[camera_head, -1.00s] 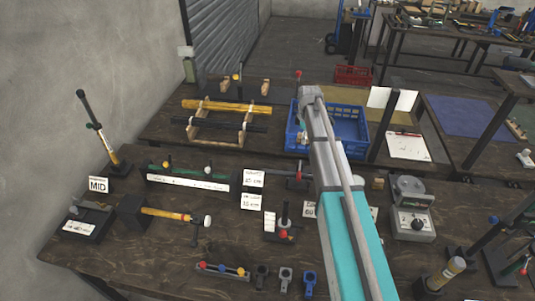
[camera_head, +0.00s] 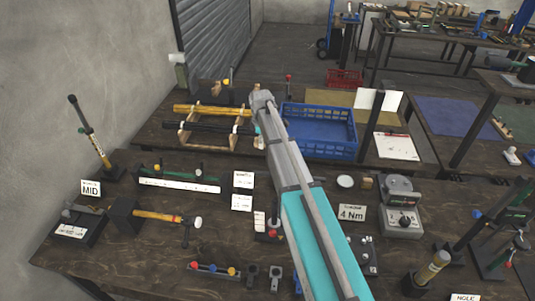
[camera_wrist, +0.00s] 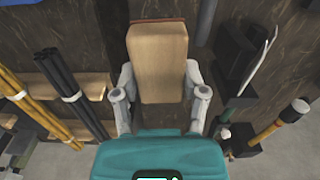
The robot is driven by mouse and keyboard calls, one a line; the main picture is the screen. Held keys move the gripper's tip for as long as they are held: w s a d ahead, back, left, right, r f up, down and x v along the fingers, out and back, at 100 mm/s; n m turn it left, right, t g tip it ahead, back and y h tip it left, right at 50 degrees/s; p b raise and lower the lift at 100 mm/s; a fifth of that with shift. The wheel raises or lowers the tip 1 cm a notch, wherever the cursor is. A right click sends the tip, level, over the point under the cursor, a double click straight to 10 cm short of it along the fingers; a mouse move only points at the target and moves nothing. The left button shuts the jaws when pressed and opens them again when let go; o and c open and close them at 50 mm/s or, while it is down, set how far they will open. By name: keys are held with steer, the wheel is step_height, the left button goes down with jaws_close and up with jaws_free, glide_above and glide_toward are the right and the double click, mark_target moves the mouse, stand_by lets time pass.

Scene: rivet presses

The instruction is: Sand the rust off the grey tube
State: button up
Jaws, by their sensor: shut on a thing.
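My gripper (camera_wrist: 158,80) is shut on a tan block (camera_wrist: 157,52) with a reddish-brown edge, likely a sanding block. In the wrist view, a dark tube bundle (camera_wrist: 75,85) lies left of the block and apart from it. A yellow tube bundle (camera_wrist: 42,112) lies further left. Both rest across pale wooden supports (camera_wrist: 88,88). In the head view, the dark tubes (camera_head: 203,127) lie on the rack in front of the yellow tubes (camera_head: 198,110), at the rear table's left. My arm hides the gripper there.
A blue crate (camera_head: 320,148) stands right of my arm on the rear table. A shutter and wall border the left.

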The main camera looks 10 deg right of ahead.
steer(key=shift+s, duration=0.1)
steer(key=s, duration=0.7)
steer(key=shift+a+f+m+b, duration=0.15)
steer(key=shift+f+m+b, duration=0.15)
steer(key=shift+m+b, duration=0.1)
steer(key=shift+f, duration=0.15)
